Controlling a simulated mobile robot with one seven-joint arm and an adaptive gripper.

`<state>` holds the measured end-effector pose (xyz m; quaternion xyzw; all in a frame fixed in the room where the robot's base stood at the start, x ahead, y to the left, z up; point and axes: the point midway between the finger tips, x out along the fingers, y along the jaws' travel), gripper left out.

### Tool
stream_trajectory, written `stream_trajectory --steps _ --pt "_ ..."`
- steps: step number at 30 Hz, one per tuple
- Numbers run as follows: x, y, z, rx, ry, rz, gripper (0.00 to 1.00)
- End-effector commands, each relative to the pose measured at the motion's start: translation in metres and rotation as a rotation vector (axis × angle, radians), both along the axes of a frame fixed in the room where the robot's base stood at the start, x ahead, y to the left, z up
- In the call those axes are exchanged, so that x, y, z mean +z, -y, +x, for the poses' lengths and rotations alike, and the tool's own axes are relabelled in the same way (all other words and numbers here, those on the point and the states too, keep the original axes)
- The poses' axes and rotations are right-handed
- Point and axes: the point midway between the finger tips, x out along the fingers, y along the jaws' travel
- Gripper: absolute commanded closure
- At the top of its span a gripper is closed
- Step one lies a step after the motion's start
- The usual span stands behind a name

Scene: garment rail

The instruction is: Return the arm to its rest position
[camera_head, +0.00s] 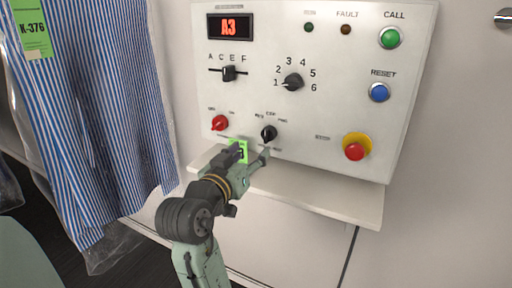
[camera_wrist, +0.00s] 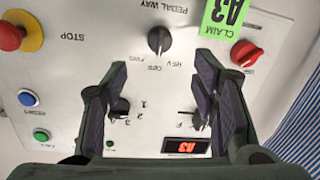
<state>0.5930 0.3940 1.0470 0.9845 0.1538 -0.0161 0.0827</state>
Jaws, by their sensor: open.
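My gripper (camera_head: 252,158) is open and empty in front of the lower part of a white control panel (camera_head: 340,110). In the wrist view its two fingers (camera_wrist: 158,65) stand wide apart with only panel between them. The arm reaches up from the bottom of the head view, bent at a dark joint. A green claim tag marked A3 (camera_wrist: 222,14) is on the panel by a red knob (camera_wrist: 246,53). In the head view the tag (camera_head: 238,150) is partly hidden by my gripper. A black pedal-way knob (camera_wrist: 159,40) is beyond the fingertips.
A shelf (camera_head: 320,196) juts out below the panel. Striped garments in clear plastic (camera_head: 95,110) hang at left with a green K-376 tag (camera_head: 35,30). The display (camera_head: 229,27) reads A3. A red stop button (camera_head: 355,151) is at lower right of the panel.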

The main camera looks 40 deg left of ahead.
Motion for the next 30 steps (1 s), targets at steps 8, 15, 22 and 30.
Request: stream_trajectory --steps 8,15,22,30 --pt "0.000 0.004 -0.009 -0.001 -0.001 0.000 0.47" --pt "0.000 0.004 -0.009 -0.001 -0.001 0.001 0.47" --pt "0.002 0.002 -0.009 0.006 0.006 0.003 0.47" --pt "0.085 -0.031 -0.056 0.332 0.359 0.189 0.47"
